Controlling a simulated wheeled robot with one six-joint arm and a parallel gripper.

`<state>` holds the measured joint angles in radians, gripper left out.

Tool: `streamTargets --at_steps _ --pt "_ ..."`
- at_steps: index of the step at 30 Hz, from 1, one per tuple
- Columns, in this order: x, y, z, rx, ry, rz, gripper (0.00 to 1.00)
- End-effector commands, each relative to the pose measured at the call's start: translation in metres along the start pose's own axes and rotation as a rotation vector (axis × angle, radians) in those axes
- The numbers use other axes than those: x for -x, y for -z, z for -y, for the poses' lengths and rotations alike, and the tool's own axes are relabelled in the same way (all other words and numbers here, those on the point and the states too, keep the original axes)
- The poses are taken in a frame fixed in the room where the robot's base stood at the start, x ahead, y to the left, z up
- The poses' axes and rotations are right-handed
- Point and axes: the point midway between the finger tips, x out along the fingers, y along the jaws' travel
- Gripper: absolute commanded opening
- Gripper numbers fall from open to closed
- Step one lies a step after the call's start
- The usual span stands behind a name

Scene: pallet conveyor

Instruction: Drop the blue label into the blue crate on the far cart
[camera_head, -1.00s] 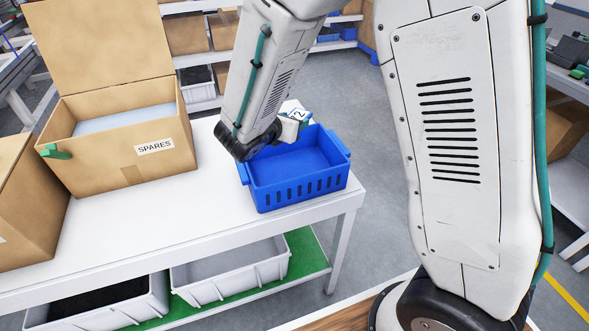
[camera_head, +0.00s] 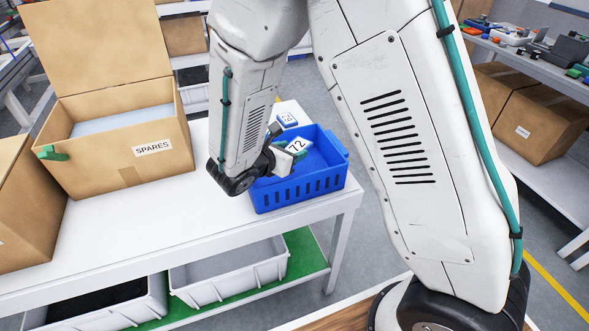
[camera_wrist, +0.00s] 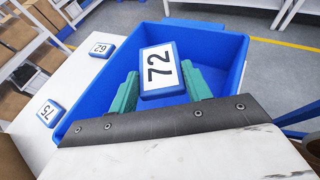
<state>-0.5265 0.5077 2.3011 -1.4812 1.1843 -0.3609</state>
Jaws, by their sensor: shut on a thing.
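The blue label (camera_wrist: 161,68) has a white face marked 72 and blue edges. My gripper (camera_wrist: 160,78) is shut on it, with a green finger on each side. The blue crate (camera_wrist: 88,106) lies open below and around the label in the wrist view. In the head view, the crate (camera_head: 300,192) stands at the right end of the white cart (camera_head: 190,222), and the label (camera_head: 297,146) is over the crate's opening. I cannot tell its exact height above the floor. The part of the crate nearest my wrist is hidden.
Two other blue-edged labels lie outside the crate in the wrist view, one upper (camera_wrist: 101,50) and one lower (camera_wrist: 50,113). A cardboard box marked SPARES (camera_head: 125,140) stands left on the cart. Grey bins (camera_head: 230,278) sit on the lower shelf.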

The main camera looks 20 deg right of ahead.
Motion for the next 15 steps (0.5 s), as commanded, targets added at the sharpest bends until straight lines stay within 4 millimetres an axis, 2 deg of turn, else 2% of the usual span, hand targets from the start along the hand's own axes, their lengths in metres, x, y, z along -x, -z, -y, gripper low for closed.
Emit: streamTargets --at_steps 4,5,7,8,15 --pt "0.0001 -0.0001 -0.0001 0.0 0.0 0.0 0.27" --pt "0.0 -0.0002 -0.0001 0.0 0.0 0.0 0.51" --pt "0.0001 -0.0002 -0.0001 0.0 0.0 0.0 0.71" --pt "0.0 -0.0002 -0.0001 0.0 0.0 0.0 0.74" --pt "0.0003 -0.0002 0.0 0.0 0.0 0.0 0.74"
